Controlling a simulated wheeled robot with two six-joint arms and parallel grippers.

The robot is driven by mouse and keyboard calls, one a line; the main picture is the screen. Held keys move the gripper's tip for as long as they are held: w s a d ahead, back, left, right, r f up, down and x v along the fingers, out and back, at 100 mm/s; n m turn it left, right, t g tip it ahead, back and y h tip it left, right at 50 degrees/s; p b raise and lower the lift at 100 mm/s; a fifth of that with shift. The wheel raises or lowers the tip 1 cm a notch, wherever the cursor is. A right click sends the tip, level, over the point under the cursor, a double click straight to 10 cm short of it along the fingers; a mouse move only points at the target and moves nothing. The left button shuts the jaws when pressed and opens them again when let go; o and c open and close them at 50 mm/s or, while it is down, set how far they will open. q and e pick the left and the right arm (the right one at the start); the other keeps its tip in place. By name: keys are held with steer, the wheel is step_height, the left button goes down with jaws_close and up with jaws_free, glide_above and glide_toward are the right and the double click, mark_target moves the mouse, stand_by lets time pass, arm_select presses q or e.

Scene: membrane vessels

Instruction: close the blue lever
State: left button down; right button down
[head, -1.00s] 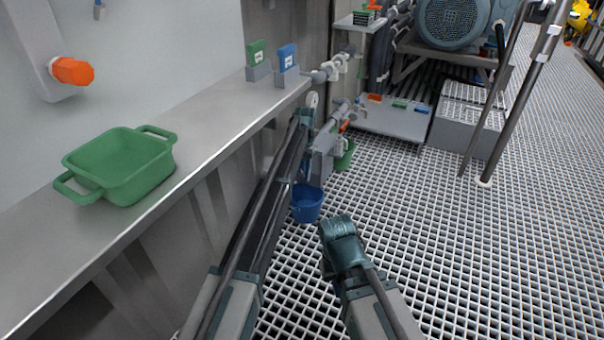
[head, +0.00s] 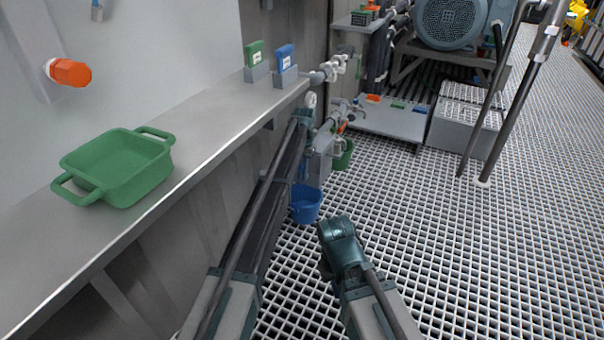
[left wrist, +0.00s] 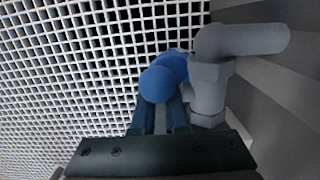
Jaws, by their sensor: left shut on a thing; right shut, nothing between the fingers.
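The blue lever (left wrist: 163,79) shows in the left wrist view as a rounded blue handle beside a grey pipe elbow (left wrist: 212,70). My left gripper (left wrist: 161,112) is shut on the lever, its two fingers touching the near end. In the head view my left arm reaches along the wall under the ledge; its gripper (head: 306,120) is small and partly hidden beside the pipework, and I cannot make out the lever there. My right gripper (head: 338,236) is shut and empty above the grating, well apart from the pipes.
A steel ledge (head: 222,112) at left carries a green basin (head: 118,168) and green and blue tags. A blue bucket (head: 306,207) and a green bucket (head: 343,156) hang low by the pipes. Pipes and an orange handle are close to my left gripper.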

arm_select(q)
steer(key=shift+s+a, duration=0.1)
steer(key=shift+s, duration=0.15)
steer(key=c, duration=0.9)
jaws_free()
steer(key=shift+w, duration=0.1)
steer(key=shift+c, duration=0.2)
steer(key=shift+r, duration=0.2)
steer(key=r+p, duration=0.7)
steer(key=shift+w+r+p, duration=0.15)
steer(key=shift+w+p, duration=0.15)
